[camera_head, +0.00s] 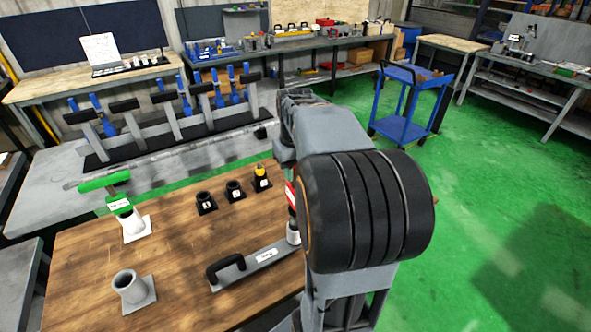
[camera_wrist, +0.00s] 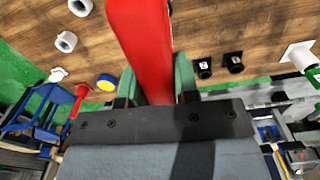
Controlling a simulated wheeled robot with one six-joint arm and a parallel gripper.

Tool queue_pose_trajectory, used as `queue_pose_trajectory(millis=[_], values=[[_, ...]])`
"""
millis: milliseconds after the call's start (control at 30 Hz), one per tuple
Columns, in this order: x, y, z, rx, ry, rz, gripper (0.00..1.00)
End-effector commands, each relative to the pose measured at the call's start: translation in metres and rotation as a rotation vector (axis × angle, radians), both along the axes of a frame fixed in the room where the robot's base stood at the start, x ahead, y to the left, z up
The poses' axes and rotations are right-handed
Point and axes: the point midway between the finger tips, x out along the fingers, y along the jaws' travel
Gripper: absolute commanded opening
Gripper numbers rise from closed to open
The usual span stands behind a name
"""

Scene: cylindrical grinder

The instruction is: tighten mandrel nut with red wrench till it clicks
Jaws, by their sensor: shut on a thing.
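The red wrench (camera_wrist: 140,45) fills the upper middle of the wrist view and runs out of its top edge. My gripper (camera_wrist: 156,82) is shut on it, with a green finger pad on each side. In the head view my arm hides the gripper; a narrow red and white part (camera_head: 292,192) shows at the arm's left edge, and I cannot tell whether it is the wrench. Below it lies a grey labelled bar (camera_head: 262,262) with a black handle and a pale cylindrical end (camera_head: 293,232), perhaps the mandrel. I cannot make out the nut or any contact with the wrench.
A green-handled tool (camera_head: 105,182) stands in a white holder at the wooden table's left. An empty white holder (camera_head: 130,288) stands nearer. Black numbered sockets (camera_head: 205,203) line the back, one with a yellow top (camera_head: 261,172). A blue cart (camera_head: 405,105) stands beyond, on green floor.

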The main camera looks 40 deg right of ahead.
Motion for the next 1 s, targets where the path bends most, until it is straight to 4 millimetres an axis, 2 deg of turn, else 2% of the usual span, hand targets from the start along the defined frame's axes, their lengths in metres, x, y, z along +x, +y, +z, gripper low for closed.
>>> queue_pose_trajectory(millis=[200, 533, 1000], values=[[-0.001, 0.001, -0.004, 0.006, 0.01, -0.068, 0.0], [-0.001, 0.001, -0.002, 0.005, 0.01, 0.016, 0.0], [0.0, 0.001, 0.027, 0.002, 0.003, 0.016, 0.0]])
